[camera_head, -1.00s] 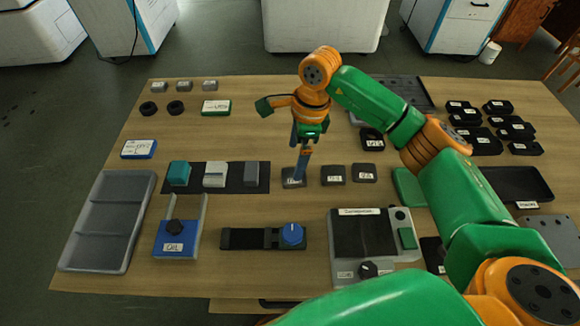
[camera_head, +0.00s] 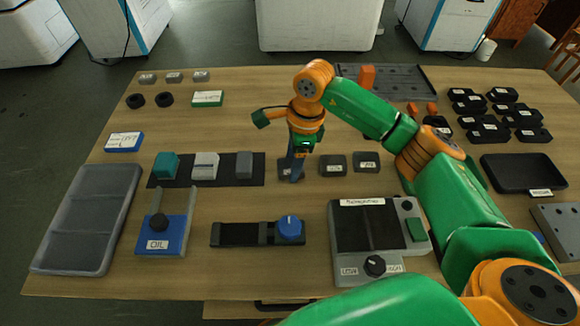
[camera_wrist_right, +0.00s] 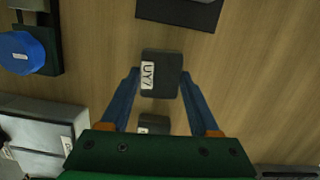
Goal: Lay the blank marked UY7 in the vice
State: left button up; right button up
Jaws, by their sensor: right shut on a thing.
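The blank marked UY7 is a dark block with a white label; it shows between the fingers in the right wrist view (camera_wrist_right: 162,74). My right gripper (camera_wrist_right: 159,76) is shut on it. In the head view the right gripper (camera_head: 293,176) points down at the left end of a short row of dark blanks, hiding most of the UY7 blank. I cannot tell whether it is clear of the table. The vice (camera_head: 240,234) is a dark rail with a blue knob (camera_head: 290,228), nearer the front, and stands empty. My left gripper is not in view.
Two labelled dark blanks (camera_head: 333,165) (camera_head: 366,162) stand just right of the gripper. A black mat with three blocks (camera_head: 205,168) lies to its left. A blue OIL stand (camera_head: 163,238), a grey tray (camera_head: 86,222) and a grey device with a knob (camera_head: 377,240) stand along the front.

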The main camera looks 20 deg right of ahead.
grip_shut()
jog(key=shift+r+p, duration=2.6)
jog(key=shift+r, duration=1)
